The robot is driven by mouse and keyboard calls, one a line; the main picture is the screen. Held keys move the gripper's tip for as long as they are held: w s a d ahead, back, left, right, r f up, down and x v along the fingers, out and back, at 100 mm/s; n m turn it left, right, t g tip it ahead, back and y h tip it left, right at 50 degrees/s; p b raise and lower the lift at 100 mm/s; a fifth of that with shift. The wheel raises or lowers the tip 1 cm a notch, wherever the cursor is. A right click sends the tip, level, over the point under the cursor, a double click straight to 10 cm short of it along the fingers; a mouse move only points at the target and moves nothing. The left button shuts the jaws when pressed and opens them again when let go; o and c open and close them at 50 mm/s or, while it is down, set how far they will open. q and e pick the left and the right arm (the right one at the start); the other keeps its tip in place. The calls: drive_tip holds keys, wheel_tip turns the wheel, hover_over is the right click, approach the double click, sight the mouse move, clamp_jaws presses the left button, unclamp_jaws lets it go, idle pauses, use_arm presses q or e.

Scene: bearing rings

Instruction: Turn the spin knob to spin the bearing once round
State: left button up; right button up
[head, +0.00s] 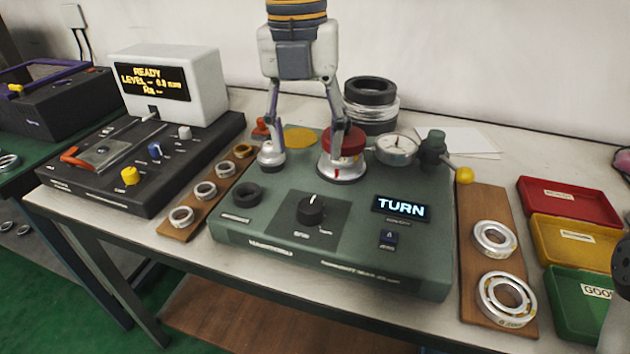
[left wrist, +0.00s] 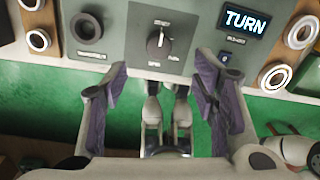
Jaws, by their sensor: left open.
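The black spin knob (head: 311,210) sits on a dark square plate on the green bearing tester (head: 240,222). Its white mark points toward the back, and it also shows in the left wrist view (left wrist: 158,43). My left gripper (head: 308,142) points down, open and empty, its fingers apart above the knob and not touching it. Its purple-padded fingers show in the left wrist view (left wrist: 162,68). Behind the knob, a silver ring (head: 341,172) with a red mark lies under a red cap (head: 343,143); one finger partly hides it. The tester's display (head: 401,207) reads TURN.
A dial gauge (head: 397,148) and a yellow-tipped lever (head: 464,175) stand at the tester's back right. Bearings lie on wooden boards at both sides. Red, yellow and green bins (head: 580,290) stand at right. A black instrument (head: 140,190) stands at left.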

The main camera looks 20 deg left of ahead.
sight(310, 205)
use_arm(q)
drive_tip(key=f, duration=0.7)
drive_tip(key=s+f, duration=0.1)
drive_tip(key=f, duration=0.2)
drive_tip(key=shift+d+f+b, duration=0.25)
drive_tip(key=shift+f+b, duration=0.05)
drive_tip(key=shift+f, duration=0.05)
drive_tip(key=shift+w, duration=0.1)
drive_tip(key=c, duration=1.2)
